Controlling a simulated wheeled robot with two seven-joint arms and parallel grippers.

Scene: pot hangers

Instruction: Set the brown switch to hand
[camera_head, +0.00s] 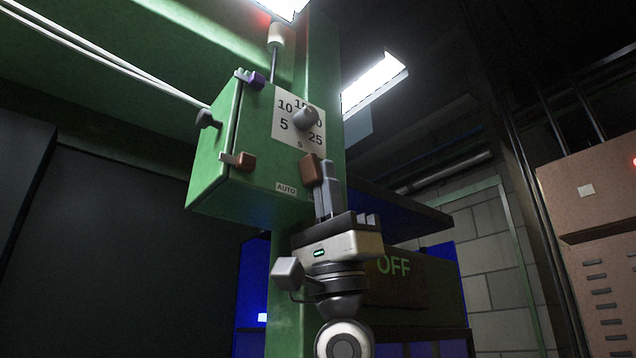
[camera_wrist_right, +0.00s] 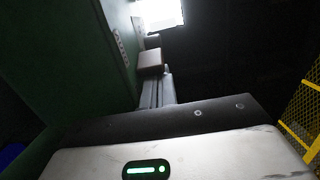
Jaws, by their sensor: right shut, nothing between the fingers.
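The brown switch (camera_head: 310,170) sticks out from the lower front of the green box (camera_head: 222,150). A small plate reading AUTO (camera_head: 286,188) is to its left; any hand label is hidden behind my gripper. My right gripper (camera_head: 327,168) is shut and empty, pointing up, with its fingertips close beside the switch on its right. I cannot tell whether they touch. In the right wrist view, the switch (camera_wrist_right: 150,62) shows just above the closed fingers (camera_wrist_right: 156,88), near the green panel. My left gripper is not in view.
A grey knob (camera_head: 306,117) stands on a numbered dial (camera_head: 284,128) above the switch. A brown-tipped latch (camera_head: 244,161) and a purple-tipped latch (camera_head: 257,80) are on the box's left edge. An OFF sign (camera_head: 394,267) is behind my gripper. Space right of the box looks open.

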